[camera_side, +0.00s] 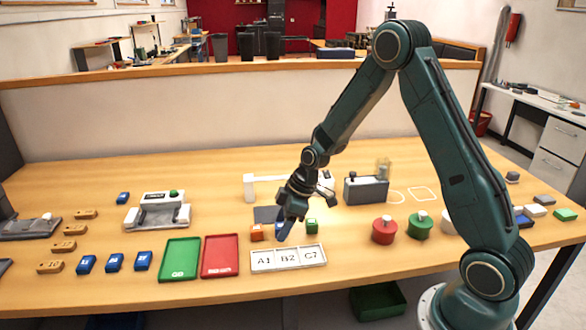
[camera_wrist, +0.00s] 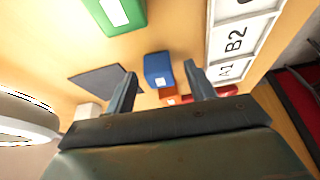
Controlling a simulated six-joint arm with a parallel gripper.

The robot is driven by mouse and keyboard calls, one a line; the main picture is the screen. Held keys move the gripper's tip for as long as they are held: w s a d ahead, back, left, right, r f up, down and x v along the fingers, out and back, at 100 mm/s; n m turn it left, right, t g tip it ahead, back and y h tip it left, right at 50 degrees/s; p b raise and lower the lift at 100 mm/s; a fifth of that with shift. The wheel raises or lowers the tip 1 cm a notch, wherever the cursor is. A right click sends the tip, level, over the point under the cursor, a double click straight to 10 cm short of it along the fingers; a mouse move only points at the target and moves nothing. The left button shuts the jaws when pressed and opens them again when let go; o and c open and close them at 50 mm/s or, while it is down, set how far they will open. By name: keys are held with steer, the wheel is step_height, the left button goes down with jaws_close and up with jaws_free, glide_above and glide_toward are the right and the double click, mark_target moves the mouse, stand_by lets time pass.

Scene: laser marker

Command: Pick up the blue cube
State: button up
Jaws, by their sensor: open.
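The blue cube (camera_wrist: 158,69) shows in the wrist view between the tips of my gripper (camera_wrist: 160,74), with visible space on both sides. In the side view my gripper (camera_side: 284,228) points down over the table at the blue cube's place, and its fingers largely hide the cube. The jaws are open and hold nothing. An orange cube (camera_side: 257,232) sits to the left of my gripper and a green cube (camera_side: 312,226) to the right. The wrist view shows the orange cube (camera_wrist: 168,94) just below the blue one and the green cube (camera_wrist: 115,12) at the top.
The white A1, B2, C7 plate (camera_side: 288,258) lies in front of my gripper. Green (camera_side: 180,259) and red (camera_side: 220,257) trays lie to its left. A dark flat pad (camera_side: 266,214) lies behind the cubes. Red (camera_side: 384,231) and green (camera_side: 419,226) round pieces stand at right.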

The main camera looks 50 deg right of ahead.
steer(key=shift+c, duration=0.4)
steer(key=c, duration=1)
steer(key=shift+o, duration=0.2)
step_height(320, 180, up, 20)
